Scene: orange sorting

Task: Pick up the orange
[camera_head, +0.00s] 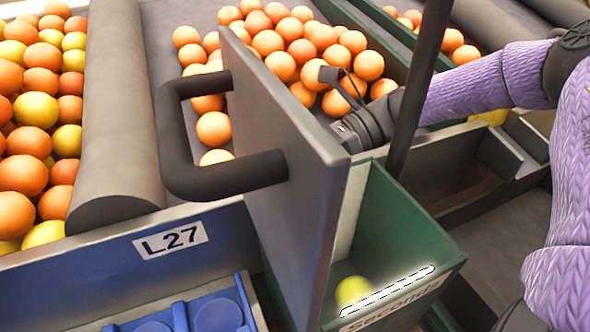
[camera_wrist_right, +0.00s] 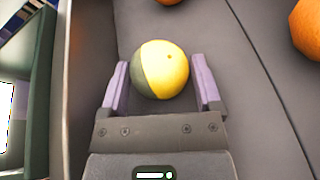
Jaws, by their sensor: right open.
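In the right wrist view a round fruit (camera_wrist_right: 162,70), yellow with a grey-green patch on its left side, lies on the grey surface. My right gripper (camera_wrist_right: 160,80) is open, with one purple-sided finger on each side of the fruit. I cannot tell whether either finger touches it. In the head view my right arm comes in from the right and reaches behind the upright grey panel, which hides the fingers and this fruit. Many oranges (camera_head: 268,42) lie on the grey belt beyond the panel. My left gripper is not in view.
The grey panel (camera_head: 300,190) with a black handle (camera_head: 172,140) stands beside the belt. A green bin (camera_head: 415,235) marked "Seconds" holds a yellow fruit (camera_head: 352,290). Another orange (camera_wrist_right: 306,28) lies right of my right gripper. More oranges and yellow fruit (camera_head: 36,109) fill the left side.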

